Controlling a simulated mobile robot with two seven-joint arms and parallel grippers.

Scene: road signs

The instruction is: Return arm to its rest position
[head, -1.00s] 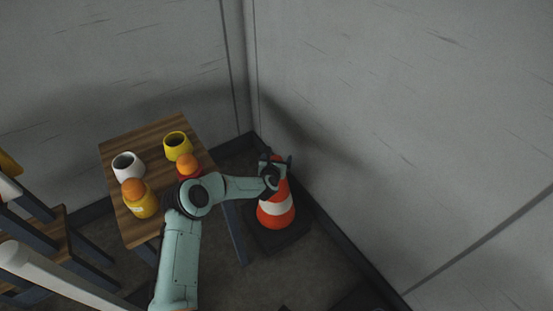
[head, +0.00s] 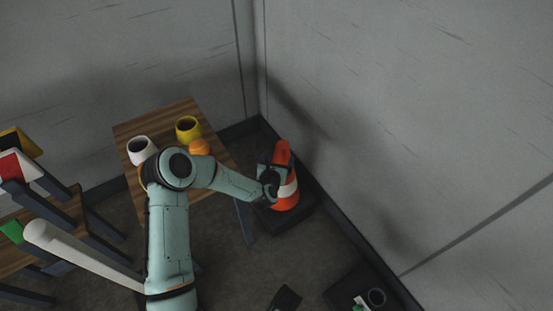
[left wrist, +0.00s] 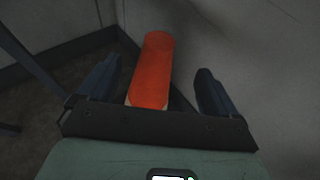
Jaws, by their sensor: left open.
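My left arm reaches in from the lower left in the head view, over the near part of a wooden table. Its gripper (head: 268,178) is beside an orange and white traffic cone (head: 286,197) standing in the corner, partly hidden by the gripper. In the left wrist view the two dark fingers (left wrist: 160,92) are wide apart. The cone's orange top (left wrist: 153,70) shows between them, with clear gaps on both sides, so nothing is gripped. My right gripper is not in view.
The wooden table (head: 170,118) holds a white cup (head: 140,149), a yellow cup (head: 188,129) and an orange-topped item (head: 200,147). Chairs or stands with coloured pieces are at left. Grey walls meet behind the cone. A dark box (head: 362,290) lies at lower right.

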